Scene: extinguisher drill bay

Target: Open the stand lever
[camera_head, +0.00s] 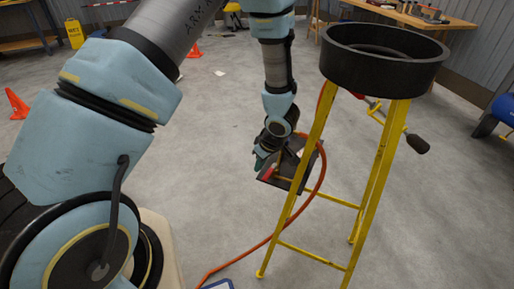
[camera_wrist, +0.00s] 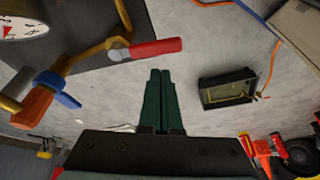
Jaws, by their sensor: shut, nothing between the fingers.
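A yellow stand (camera_head: 378,170) with a black round pan (camera_head: 385,55) on top stands right of my arm in the head view. A dark plate (camera_head: 290,172) sits low at its left side. In the wrist view a lever with a red handle (camera_wrist: 155,48) sits on a brass pipe (camera_wrist: 85,55) over a dark plate, with a dial gauge (camera_wrist: 22,27) at the top left. A small red part also shows by the plate in the head view (camera_head: 269,173). My gripper (camera_wrist: 160,74) is shut and empty, its green fingertips just below the red handle, apparently apart from it.
An orange hose (camera_head: 323,175) curves around the stand to the floor. A black-gripped bar (camera_head: 416,143) sticks out from the stand's right. In the wrist view a black box (camera_wrist: 228,90) lies right of my fingers. Wooden workbench (camera_head: 410,15) stands behind; grey floor at centre left is open.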

